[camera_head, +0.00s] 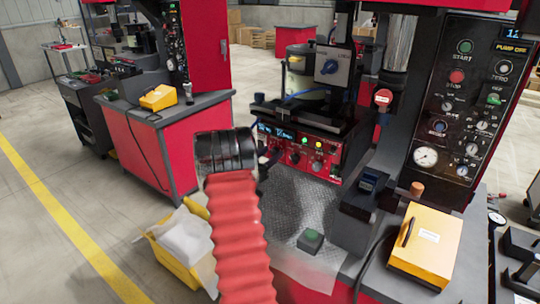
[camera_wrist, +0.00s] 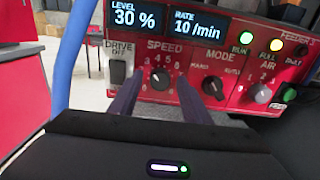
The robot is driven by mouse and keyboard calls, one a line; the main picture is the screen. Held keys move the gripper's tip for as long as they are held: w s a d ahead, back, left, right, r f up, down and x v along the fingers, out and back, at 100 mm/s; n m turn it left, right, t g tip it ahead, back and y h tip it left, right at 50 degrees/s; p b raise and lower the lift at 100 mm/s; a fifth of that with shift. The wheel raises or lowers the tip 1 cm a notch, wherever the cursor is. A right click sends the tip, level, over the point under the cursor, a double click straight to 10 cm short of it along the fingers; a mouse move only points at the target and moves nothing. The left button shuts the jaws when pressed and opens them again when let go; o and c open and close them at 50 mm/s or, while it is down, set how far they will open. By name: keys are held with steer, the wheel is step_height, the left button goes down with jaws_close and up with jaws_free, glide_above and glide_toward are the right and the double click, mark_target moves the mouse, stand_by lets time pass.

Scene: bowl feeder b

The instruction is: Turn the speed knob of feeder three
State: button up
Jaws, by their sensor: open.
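The feeder's red control panel (camera_wrist: 215,85) fills the upper part of the wrist view, and its corner label seems to read feeder 3. The black speed knob (camera_wrist: 160,79) sits under the word SPEED, ringed by numbers, with a white pointer mark near its top. My gripper (camera_wrist: 157,90) is open, one dark finger on each side of the knob in the picture. I cannot tell whether either finger touches it. In the head view the panel (camera_head: 318,156) is partly behind my arm, and my fingers are not clearly visible.
A black mode knob (camera_wrist: 213,87) sits right of the speed knob, with an air knob (camera_wrist: 261,93) beyond. A drive switch (camera_wrist: 117,72) is at left. Displays read level 30 % and rate 10 /min. A blue hose (camera_wrist: 72,45) hangs left. A yellow case (camera_head: 426,246) lies right.

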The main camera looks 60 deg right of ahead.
steer(key=c, duration=1)
steer(key=shift+c, duration=0.2)
steer(key=shift+m, duration=0.4)
steer(key=shift+s+m, duration=0.1)
steer(key=shift+m, duration=2.4)
steer(key=o, duration=1)
steer(key=shift+o, duration=0.2)
